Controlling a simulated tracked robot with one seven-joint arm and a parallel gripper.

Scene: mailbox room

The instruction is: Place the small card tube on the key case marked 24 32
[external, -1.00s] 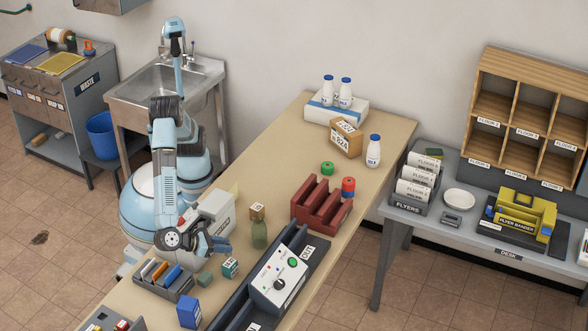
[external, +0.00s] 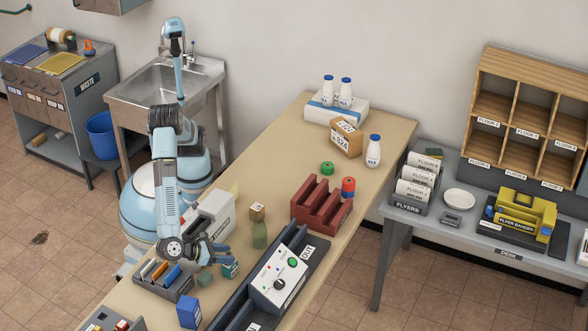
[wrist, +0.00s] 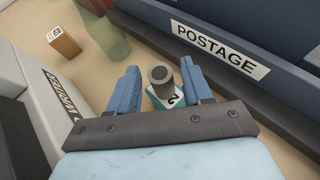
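The small card tube (wrist: 161,80), grey with a dark open end, stands between my fingers in the wrist view. The key case (wrist: 178,98), teal and white with a partly visible "2", is directly under it; the tube appears to rest on its top. My gripper (wrist: 160,82) is open, one blue finger on each side of the tube, with a small gap at each side. In the external view my gripper (external: 222,256) is low over the table, and the key case (external: 230,269) is partly hidden by the fingers. The tube is not clearly visible there.
The dark postage unit (external: 279,280) is to the right, and a white box (external: 207,216) to the left. A blue box (external: 189,311) and an organiser (external: 164,281) stand nearer the front.

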